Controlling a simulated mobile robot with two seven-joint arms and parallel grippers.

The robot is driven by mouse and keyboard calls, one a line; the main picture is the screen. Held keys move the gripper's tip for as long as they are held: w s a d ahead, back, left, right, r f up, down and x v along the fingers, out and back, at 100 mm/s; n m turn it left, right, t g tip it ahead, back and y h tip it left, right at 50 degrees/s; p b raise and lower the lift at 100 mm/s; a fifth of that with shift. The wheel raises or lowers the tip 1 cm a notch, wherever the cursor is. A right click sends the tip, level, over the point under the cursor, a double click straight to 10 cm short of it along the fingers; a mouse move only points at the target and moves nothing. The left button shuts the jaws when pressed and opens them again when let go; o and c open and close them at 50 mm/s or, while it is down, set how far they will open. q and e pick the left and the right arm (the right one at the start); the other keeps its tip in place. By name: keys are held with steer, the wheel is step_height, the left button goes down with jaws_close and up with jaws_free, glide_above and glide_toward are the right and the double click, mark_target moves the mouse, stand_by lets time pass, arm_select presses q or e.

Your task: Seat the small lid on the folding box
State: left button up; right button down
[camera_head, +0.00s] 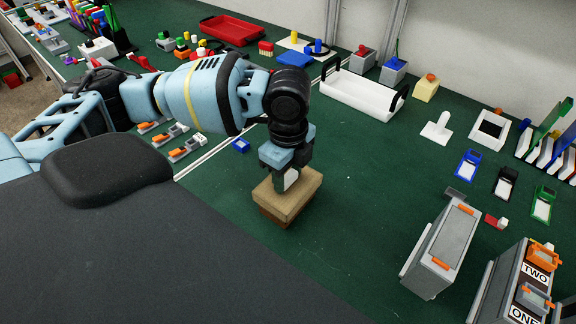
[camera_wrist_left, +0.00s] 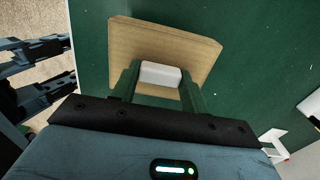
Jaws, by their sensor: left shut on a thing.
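The small lid (camera_head: 303,190) is a tan, flat, square piece with a pale grip block (camera_wrist_left: 161,74) on its top. It lies over the folding box (camera_head: 274,214), whose darker brown side shows below it on the green table. From the head I cannot tell whether the lid is fully down on the box or slightly above it. My left gripper (camera_head: 288,178) points down and is shut on the lid's pale block. In the left wrist view the lid (camera_wrist_left: 150,38) spreads out beyond both fingers and hides the box.
A white tray (camera_head: 355,92) with black handles stands behind. Grey devices (camera_head: 447,240) stand at the right, near small blue, black and green holders. A small blue piece (camera_head: 241,145) lies left of the gripper. The table right of the box is clear.

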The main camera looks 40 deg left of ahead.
steer(key=shift+w+r, duration=0.2)
steer(key=shift+r, duration=0.05)
stand_by(0.9)
arm_select(q)
steer(key=shift+s+f, duration=0.1)
steer(key=shift+f, duration=0.05)
arm_select(e)
steer(key=shift+w+r, duration=0.15)
steer(key=shift+r, duration=0.1)
stand_by(0.9)
arm_select(q)
steer(key=shift+p, duration=0.3)
stand_by(0.3)
steer(key=o, duration=1)
steer(key=shift+o, duration=0.2)
steer(key=shift+r, duration=0.35)
step_height(320, 180, up, 7)
steer(key=shift+r+p, duration=0.1)
steer(key=shift+p, duration=0.35)
arm_select(e)
steer(key=shift+w+d+r, duration=0.1)
steer(key=shift+w+r, duration=0.3)
steer(key=shift+r, duration=0.2)
